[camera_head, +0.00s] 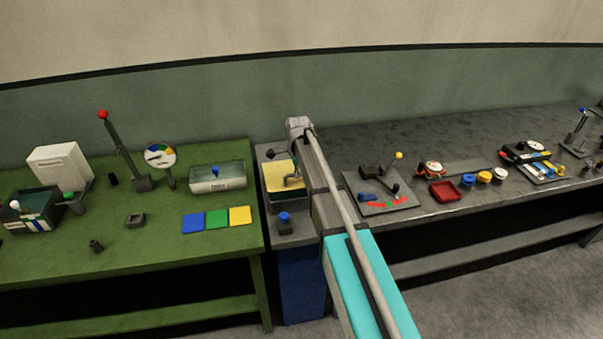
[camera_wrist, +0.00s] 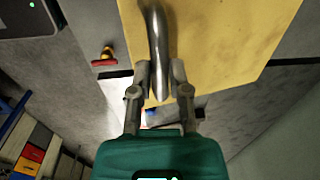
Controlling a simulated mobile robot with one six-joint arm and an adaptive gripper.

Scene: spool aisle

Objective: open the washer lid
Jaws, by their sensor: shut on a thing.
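The washer lid is a flat yellow panel (camera_head: 278,172) on the narrow grey stand between the two benches. In the wrist view the yellow lid (camera_wrist: 222,40) fills the upper middle, with a curved metal handle (camera_wrist: 157,28) on it. My gripper (camera_wrist: 160,78) has its two fingers on either side of the handle's lower end and is shut on it. In the head view my arm covers the right side of the stand. I cannot tell exactly how far the lid is tilted, and the inside of the washer is hidden.
A blue-topped knob (camera_head: 284,217) stands in front of the lid. The green bench (camera_head: 130,265) at left holds a labelled bin (camera_head: 218,186) and coloured tiles. The grey bench at right holds a lever panel (camera_head: 375,205) and a red tray (camera_head: 445,191). A wall runs behind.

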